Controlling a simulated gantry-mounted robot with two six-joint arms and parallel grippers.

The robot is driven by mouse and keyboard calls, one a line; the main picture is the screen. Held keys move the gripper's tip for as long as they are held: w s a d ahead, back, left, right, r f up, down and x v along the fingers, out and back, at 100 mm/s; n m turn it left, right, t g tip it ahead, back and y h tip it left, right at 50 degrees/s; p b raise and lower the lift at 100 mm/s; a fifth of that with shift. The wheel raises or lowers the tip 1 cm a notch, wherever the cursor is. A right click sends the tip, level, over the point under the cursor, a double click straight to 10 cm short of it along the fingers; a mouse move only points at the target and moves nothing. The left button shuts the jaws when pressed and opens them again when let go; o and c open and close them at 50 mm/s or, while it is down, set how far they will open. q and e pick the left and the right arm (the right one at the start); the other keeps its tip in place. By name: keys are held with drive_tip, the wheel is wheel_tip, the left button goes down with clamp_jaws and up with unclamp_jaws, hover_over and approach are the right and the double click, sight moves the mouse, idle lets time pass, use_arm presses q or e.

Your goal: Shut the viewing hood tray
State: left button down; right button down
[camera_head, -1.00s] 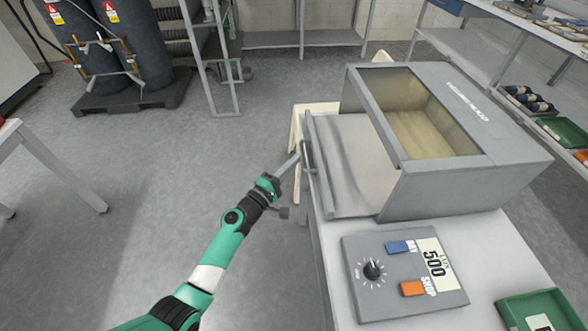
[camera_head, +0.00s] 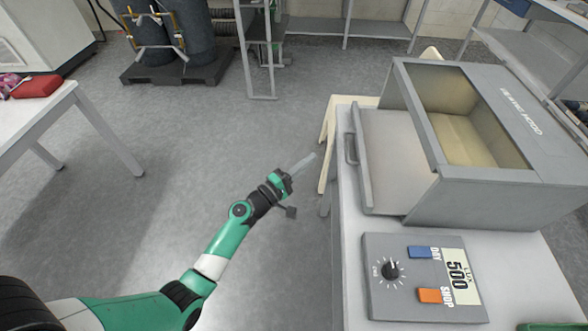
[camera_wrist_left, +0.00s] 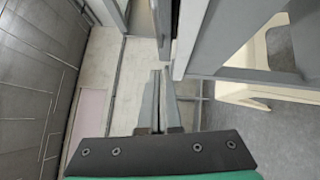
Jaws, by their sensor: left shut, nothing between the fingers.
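The viewing hood (camera_head: 520,130) is a grey box with a large window, standing on a white-topped bench. Its grey tray (camera_head: 390,150) is partly pulled out on the left side, with a bar handle (camera_head: 351,148) on its front. My left gripper (camera_head: 312,158) is shut and empty, apart from the handle and to its left, over the gap beside the bench. In the left wrist view, its closed fingers (camera_wrist_left: 158,85) point forward near grey panel edges at upper right. I cannot tell which panels these are. My right gripper is not in view.
A control panel (camera_head: 420,278) with a dial and two switches lies on the bench in front of the hood. A cream chair (camera_head: 335,125) stands behind the bench's left edge. A white table (camera_head: 60,115) is at left. Floor between is clear.

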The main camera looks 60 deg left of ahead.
use_arm(q)
drive_tip(key=s, duration=0.3)
drive_tip(key=s+d, duration=0.1)
drive_tip(key=s, duration=0.1)
drive_tip(key=shift+s+f, duration=0.35)
drive_tip(key=shift+f, duration=0.05)
